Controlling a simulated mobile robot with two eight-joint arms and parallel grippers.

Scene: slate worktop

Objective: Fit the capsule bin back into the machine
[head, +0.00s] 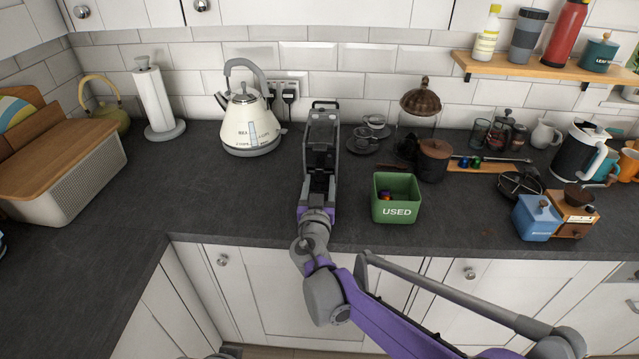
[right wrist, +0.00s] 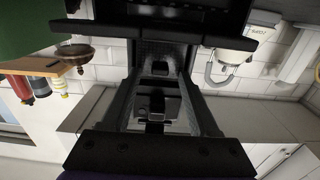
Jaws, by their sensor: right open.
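The coffee machine (head: 322,122) is a tall, narrow dark grey body on the worktop, between the kettle and the green box. My right gripper (head: 319,178) is open in front of it, its fingers pointing at the machine's front. In the right wrist view, upside down, the open fingers (right wrist: 160,85) stand on either side of a dark part at the machine. I cannot tell whether this part is the capsule bin, or whether the fingers touch it. The arm and gripper hide the machine's lower front. My left gripper is not in view.
A green box (head: 397,211) marked USED, with a few coloured capsules inside, stands close on the right. A cream kettle (head: 250,125) stands left of the machine. Cups and a glass jar are at the back right. The worktop (head: 210,205) is clear at front left.

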